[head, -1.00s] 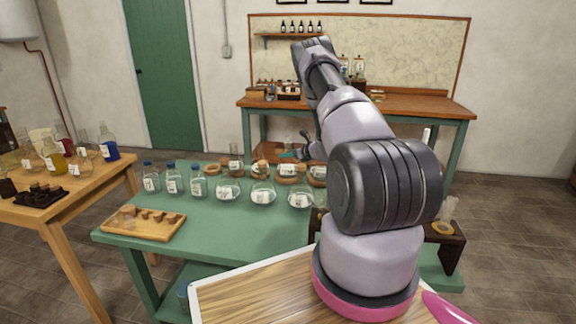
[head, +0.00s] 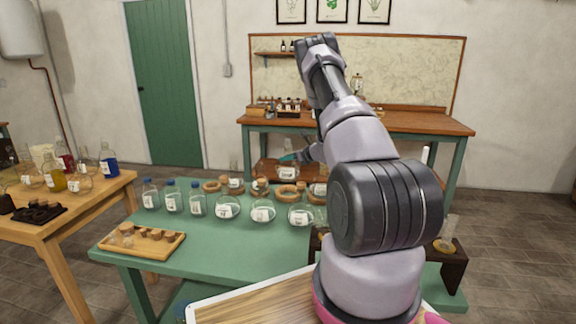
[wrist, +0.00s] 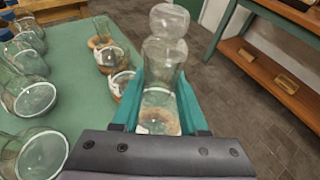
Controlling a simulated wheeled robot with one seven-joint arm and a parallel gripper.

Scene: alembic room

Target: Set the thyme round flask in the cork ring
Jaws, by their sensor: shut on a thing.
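My gripper (wrist: 162,85) is shut on a clear glass flask (wrist: 160,60). In the wrist view the glass stands between the teal fingers, and a brownish patch shows through it. In the head view my gripper (head: 292,157) is at the far edge of the green table, above the row of cork rings. A cork ring (head: 287,189) that looks empty lies just below it, and another bare-looking cork ring (head: 212,186) lies further left. Labels are too small to read, so I cannot tell the thyme name.
The green table (head: 245,240) holds several round flasks (head: 263,212), blue-capped bottles (head: 172,200) and a wooden tray (head: 140,243). Flasks in cork rings (wrist: 121,85) stand close left of my gripper. A dark wooden stand (head: 450,262) is at the right.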

